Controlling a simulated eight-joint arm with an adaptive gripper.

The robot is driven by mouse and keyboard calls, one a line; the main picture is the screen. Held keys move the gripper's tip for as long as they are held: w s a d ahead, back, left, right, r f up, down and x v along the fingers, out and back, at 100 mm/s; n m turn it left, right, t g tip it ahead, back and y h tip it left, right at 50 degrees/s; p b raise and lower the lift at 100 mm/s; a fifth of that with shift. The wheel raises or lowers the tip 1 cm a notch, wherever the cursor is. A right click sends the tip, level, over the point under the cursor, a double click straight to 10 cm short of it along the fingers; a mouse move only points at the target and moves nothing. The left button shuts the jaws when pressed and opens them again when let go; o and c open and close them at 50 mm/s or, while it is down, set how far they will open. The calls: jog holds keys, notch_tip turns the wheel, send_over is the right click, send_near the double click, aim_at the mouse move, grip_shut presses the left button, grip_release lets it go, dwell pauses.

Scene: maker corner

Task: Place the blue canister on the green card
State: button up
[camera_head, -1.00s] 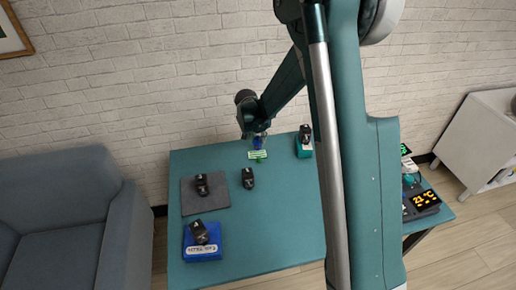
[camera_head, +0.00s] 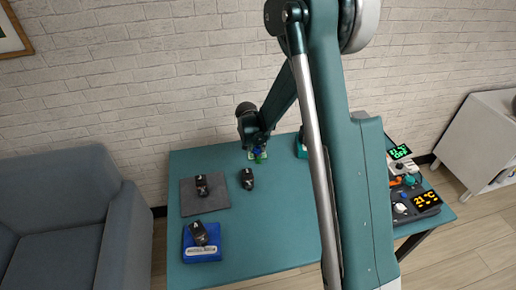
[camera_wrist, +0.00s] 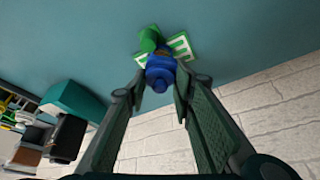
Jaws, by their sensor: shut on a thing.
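The blue canister (camera_wrist: 160,70) is between the fingers of my gripper (camera_wrist: 158,95) in the wrist view, and the gripper is shut on it. It also shows as a small blue patch in the head view (camera_head: 257,149). The green card (camera_wrist: 180,46), with white markings, lies on the table by the wall. The canister overlaps the card's near edge in the wrist view; whether it touches the card I cannot tell. A bright green object (camera_wrist: 149,38) is at the card's left side, just beyond the canister.
A teal stand (camera_head: 301,150) is close by on the right, partly hidden by my arm. Displays crowd the right edge. The front middle is clear.

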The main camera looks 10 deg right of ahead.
jog(key=shift+f, duration=0.3)
jog(key=o, duration=0.9)
jog(key=shift+r, duration=0.15)
jog(key=p+v, duration=0.1)
jog(key=v, duration=1.1)
jog(key=shift+r, duration=0.1)
dwell(0.4)
